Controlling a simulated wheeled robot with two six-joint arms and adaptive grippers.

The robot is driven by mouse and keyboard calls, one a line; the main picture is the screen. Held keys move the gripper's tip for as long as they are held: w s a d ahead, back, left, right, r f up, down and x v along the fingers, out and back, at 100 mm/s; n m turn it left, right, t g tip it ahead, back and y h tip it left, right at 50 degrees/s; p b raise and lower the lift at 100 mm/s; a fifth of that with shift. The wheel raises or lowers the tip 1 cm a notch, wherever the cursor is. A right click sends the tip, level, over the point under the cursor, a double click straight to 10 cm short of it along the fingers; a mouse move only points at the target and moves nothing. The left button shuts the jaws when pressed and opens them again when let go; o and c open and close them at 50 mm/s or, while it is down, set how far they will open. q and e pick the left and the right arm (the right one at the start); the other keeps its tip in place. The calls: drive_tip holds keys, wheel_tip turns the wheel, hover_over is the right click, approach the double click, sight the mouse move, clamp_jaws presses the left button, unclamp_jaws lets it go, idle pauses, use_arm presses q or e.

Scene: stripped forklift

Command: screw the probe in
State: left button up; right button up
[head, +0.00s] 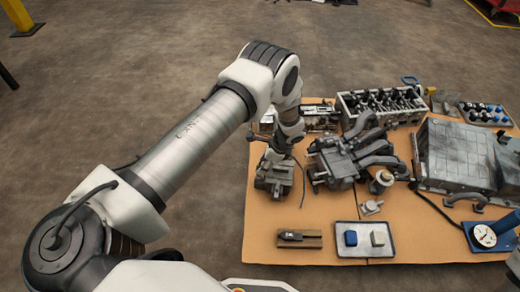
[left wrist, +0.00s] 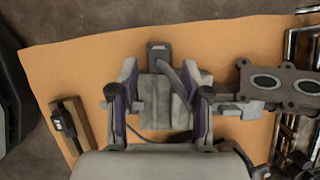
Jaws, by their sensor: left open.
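My left gripper (head: 283,150) reaches down over the left part of the cardboard mat. In the left wrist view its two fingers (left wrist: 160,103) are apart and open. A grey metal block (left wrist: 158,88) with a dark upright piece lies between and below them; the same block shows in the head view (head: 273,178) under the gripper. Whether the fingers touch it I cannot tell. A thin dark cable (head: 303,187) hangs beside the block. I cannot make out the probe for certain. My right gripper is not in view.
An engine manifold (head: 350,160) stands just right of the gripper. A wooden block with a dark tool (head: 300,238) and a tray (head: 377,253) with a blue and a grey piece lie at the front. A large grey case (head: 455,155) and a dial gauge (head: 485,236) are at right.

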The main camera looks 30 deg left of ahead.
use_arm(q)
drive_tip(key=v, duration=0.8)
drive_tip(key=shift+a, duration=0.1)
